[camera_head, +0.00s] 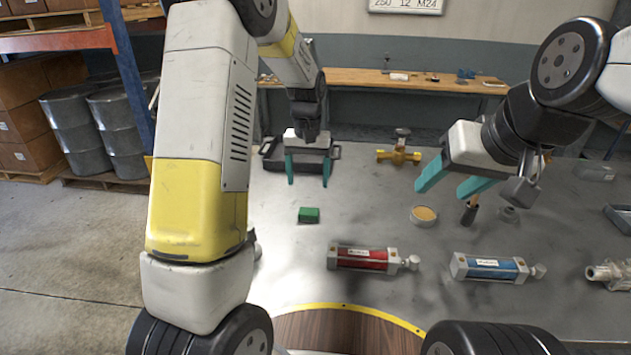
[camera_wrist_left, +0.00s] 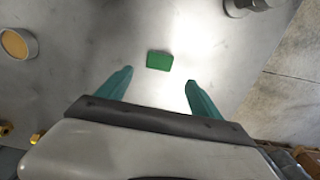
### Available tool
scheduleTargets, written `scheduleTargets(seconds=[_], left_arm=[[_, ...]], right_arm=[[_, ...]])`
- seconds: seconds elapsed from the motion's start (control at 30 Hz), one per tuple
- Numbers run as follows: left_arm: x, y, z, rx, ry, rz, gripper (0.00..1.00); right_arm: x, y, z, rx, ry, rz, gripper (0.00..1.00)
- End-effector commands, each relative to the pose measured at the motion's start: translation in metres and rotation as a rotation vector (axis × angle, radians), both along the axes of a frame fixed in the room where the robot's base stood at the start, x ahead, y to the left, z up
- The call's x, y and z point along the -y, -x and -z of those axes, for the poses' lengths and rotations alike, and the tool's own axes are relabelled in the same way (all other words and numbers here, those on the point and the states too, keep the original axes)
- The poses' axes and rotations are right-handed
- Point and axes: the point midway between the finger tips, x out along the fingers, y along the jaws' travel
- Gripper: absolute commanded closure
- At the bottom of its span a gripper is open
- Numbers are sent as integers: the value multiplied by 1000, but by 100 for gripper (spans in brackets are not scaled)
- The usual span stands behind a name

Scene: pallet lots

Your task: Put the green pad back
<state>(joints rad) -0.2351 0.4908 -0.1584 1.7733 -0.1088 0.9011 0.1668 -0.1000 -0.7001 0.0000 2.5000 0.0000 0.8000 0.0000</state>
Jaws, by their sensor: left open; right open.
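The green pad (camera_head: 309,215) lies on the grey metal table (camera_head: 290,260), left of the middle. It also shows in the left wrist view (camera_wrist_left: 160,61), flat on the table just beyond the fingertips. My left gripper (camera_head: 307,180) is open and empty, with teal fingers pointing down, on the far side of the pad and apart from it. Its fingers show in the left wrist view (camera_wrist_left: 158,80), one on each side of the pad's line. My right gripper (camera_head: 446,188) is open and empty above the table at the right, near a round tin (camera_head: 424,216).
A black tray (camera_head: 268,153) stands behind my left gripper. A brass valve (camera_head: 398,156) is at the back. Red (camera_head: 362,259) and blue (camera_head: 488,268) cylinders lie at the front. A dark-handled tool (camera_head: 469,212) is below my right gripper. The table around the pad is clear.

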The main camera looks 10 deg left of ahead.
Motion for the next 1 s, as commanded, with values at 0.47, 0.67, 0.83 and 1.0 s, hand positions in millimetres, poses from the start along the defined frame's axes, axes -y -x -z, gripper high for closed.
scheduleTargets(seconds=[0.47,0.67,0.83,1.0], left_arm=[[-14,65,-105,154,96,3,25],[-21,138,-156,298,154,21,25],[-24,199,-176,419,177,38,25],[-24,241,-178,508,184,50,25]], right_arm=[[0,0,0,0,0,0,44],[0,0,0,0,0,0,44],[0,0,0,0,0,0,44],[0,0,0,0,0,0,44]])
